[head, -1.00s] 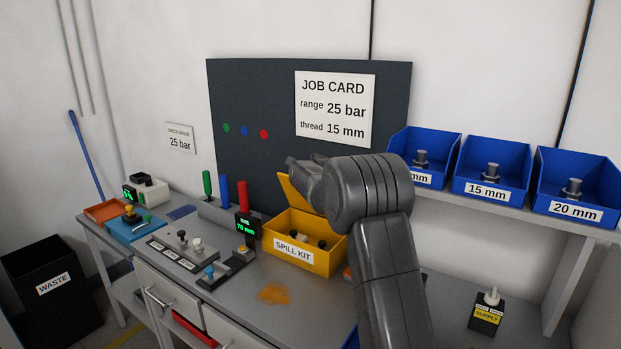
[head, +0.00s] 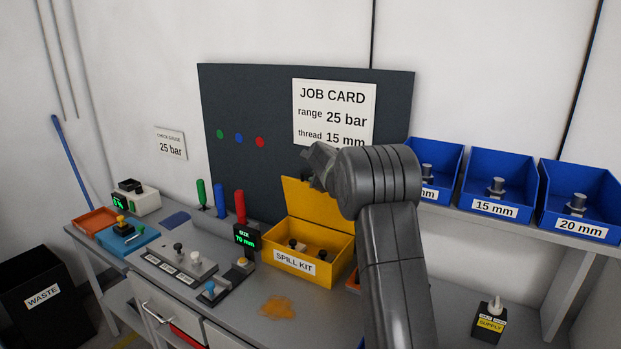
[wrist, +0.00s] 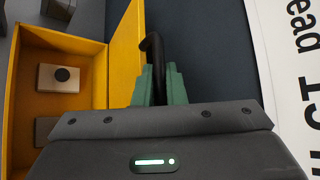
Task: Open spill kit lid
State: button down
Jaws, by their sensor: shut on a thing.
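The yellow spill kit box (head: 322,275) stands on the bench with its front label facing me. Its yellow lid (head: 308,207) stands raised, close to upright, at the back of the box. My gripper (head: 318,168) is at the lid's upper right edge, and my wrist partly covers that corner. In the wrist view the green fingertips (wrist: 159,85) are shut on a black curved handle (wrist: 152,48) beside the yellow lid (wrist: 126,55). The box interior (wrist: 50,110) is open to view, with a pale block with a dark knob (wrist: 60,77) inside.
An orange spill patch (head: 278,308) lies on the bench in front of the box. Red, blue and green upright tools stand left of it, near a small display (head: 245,238). The dark board (head: 250,110) is behind the lid. Blue bins (head: 497,180) sit on the right shelf.

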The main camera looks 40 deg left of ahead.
dwell(0.4)
jog(key=c, duration=1.5)
grip_release()
jog(key=shift+d, duration=0.1)
jog(key=shift+f, duration=0.1)
jog(key=shift+s+d+b, duration=0.25)
jog(key=shift+d+b, duration=0.05)
jog(key=r+b+v, duration=0.1)
jog(key=b+v, duration=0.2)
jog(key=v, duration=1)
jog(key=shift+w+a, duration=0.1)
jog(key=shift+w, duration=0.05)
